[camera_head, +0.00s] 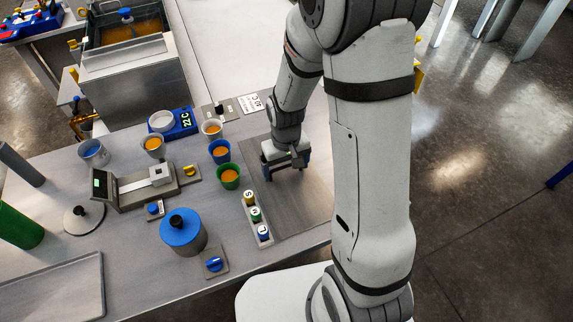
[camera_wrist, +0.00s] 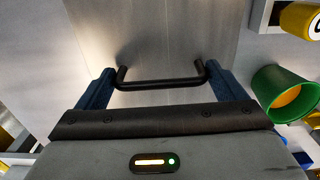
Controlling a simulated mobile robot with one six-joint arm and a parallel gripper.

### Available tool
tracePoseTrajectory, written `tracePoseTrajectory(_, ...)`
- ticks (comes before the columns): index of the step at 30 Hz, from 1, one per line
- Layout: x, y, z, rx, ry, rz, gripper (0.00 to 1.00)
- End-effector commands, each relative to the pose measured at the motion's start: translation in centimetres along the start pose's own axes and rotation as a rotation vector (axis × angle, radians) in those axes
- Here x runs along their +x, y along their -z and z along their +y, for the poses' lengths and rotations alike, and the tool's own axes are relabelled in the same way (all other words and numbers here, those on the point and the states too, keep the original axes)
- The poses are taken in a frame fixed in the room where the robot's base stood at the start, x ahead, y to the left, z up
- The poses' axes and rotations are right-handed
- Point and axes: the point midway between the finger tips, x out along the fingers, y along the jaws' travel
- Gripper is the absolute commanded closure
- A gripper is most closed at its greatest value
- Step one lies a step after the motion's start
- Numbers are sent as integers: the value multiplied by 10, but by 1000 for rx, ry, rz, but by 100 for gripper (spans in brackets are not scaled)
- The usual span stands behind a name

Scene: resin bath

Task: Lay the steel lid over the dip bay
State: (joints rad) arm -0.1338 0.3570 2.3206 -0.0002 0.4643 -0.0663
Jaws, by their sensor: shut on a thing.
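The steel lid (camera_head: 296,205) is a flat grey plate at the right end of the bench. In the wrist view the lid (camera_wrist: 175,35) fills the upper middle, with its black bar handle (camera_wrist: 165,84) across it. My gripper (camera_head: 285,168) is over the lid. In the wrist view my gripper (camera_wrist: 165,82) is shut on the handle, one blue finger at each end. I cannot tell whether the lid touches the bench. An open steel tank (camera_head: 135,75) with amber liquid, apparently the dip bay, stands at the back left. My arm hides part of the lid's right side.
A green cup (camera_head: 229,178), a blue cup (camera_head: 220,151) and a rack of lettered blocks (camera_head: 257,217) stand close to the lid's left edge. A blue-topped canister (camera_head: 183,232) and a scale (camera_head: 133,186) are farther left. The white surface (camera_head: 225,45) behind is largely clear.

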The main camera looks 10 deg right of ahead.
Motion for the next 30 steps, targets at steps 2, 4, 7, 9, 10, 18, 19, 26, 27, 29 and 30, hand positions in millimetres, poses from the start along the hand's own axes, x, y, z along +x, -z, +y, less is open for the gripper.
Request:
tracePoseTrajectory(2,0,0,0,0,0,2,43)
tracePoseTrajectory(4,0,0,0,0,0,2,43)
tracePoseTrajectory(7,0,0,0,1,0,1,43)
tracePoseTrajectory(9,3,0,0,1,0,1,43)
tracePoseTrajectory(10,4,0,0,1,0,1,43)
tracePoseTrajectory(18,3,0,1,1,0,0,0)
tracePoseTrajectory(19,3,0,1,1,0,0,0)
tracePoseTrajectory(26,-10,1,1,2,0,3,0)
tracePoseTrajectory(27,-16,1,1,2,0,5,0)
tracePoseTrajectory(29,-27,1,1,2,0,6,0)
tracePoseTrajectory(30,-35,1,1,2,0,6,0)
